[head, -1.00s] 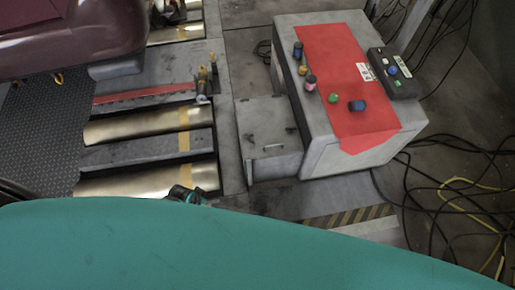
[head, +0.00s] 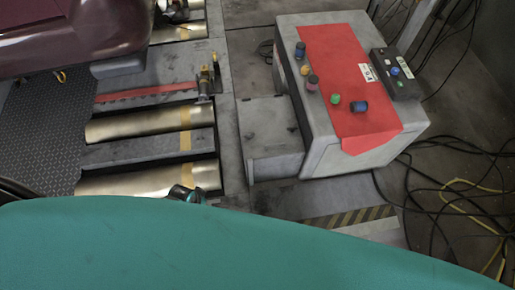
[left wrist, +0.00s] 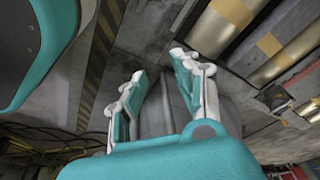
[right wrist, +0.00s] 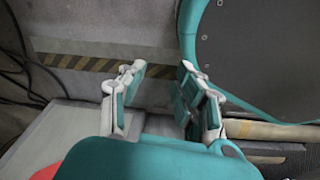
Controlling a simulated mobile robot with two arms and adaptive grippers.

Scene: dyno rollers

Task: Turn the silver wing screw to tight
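I cannot clearly make out a silver wing screw. A small upright brass-and-grey fitting (head: 205,83) stands at the right end of the rollers in the head view; it is too small to tell whether the screw is on it. My left gripper (left wrist: 155,66) is open and empty, its fingers apart above the grey floor. My right gripper (right wrist: 162,68) is open and empty, pointing toward the striped floor edge. Neither gripper touches anything. In the head view my teal body hides the lower part, and a small dark-and-teal tip shows just above it.
A grey cabinet (head: 357,157) with a red top panel (head: 345,75) and coloured knobs stands at right. Metal rollers (head: 130,125) lie at left, below a dark red vehicle body (head: 75,35). Loose cables (head: 450,185) cover the right floor. A striped strip (head: 350,217) crosses the floor.

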